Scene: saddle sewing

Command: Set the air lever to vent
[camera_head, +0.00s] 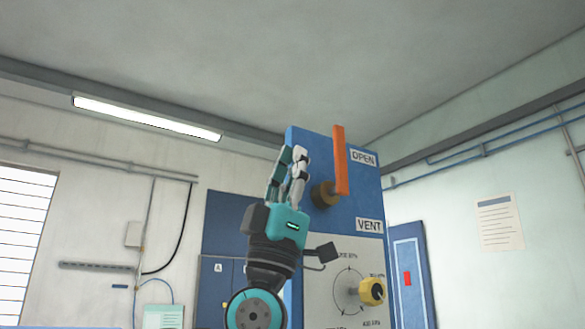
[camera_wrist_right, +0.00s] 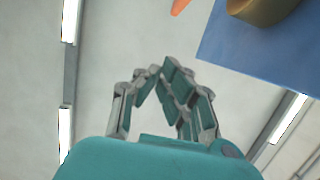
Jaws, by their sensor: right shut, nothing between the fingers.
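The air lever (camera_head: 340,160) is an orange bar on a brass hub (camera_head: 324,195), mounted on a blue panel (camera_head: 310,150). The lever stands upright, its upper part beside the OPEN label (camera_head: 363,158). The VENT label (camera_head: 369,225) sits lower on the panel. My right gripper (camera_head: 298,152) points up, just left of the lever and apart from it, shut and empty. In the right wrist view, the gripper fingers (camera_wrist_right: 165,70) come together at the tips. The orange lever tip (camera_wrist_right: 180,6) and the hub (camera_wrist_right: 262,8) show at the top edge. My left gripper is not in view.
Below the lever is a grey dial plate (camera_head: 340,255) with a yellow knob (camera_head: 372,292). A blue cabinet (camera_head: 222,265) stands behind my right arm. A blue door (camera_head: 408,275) is at the right. The air above and left of the gripper is clear.

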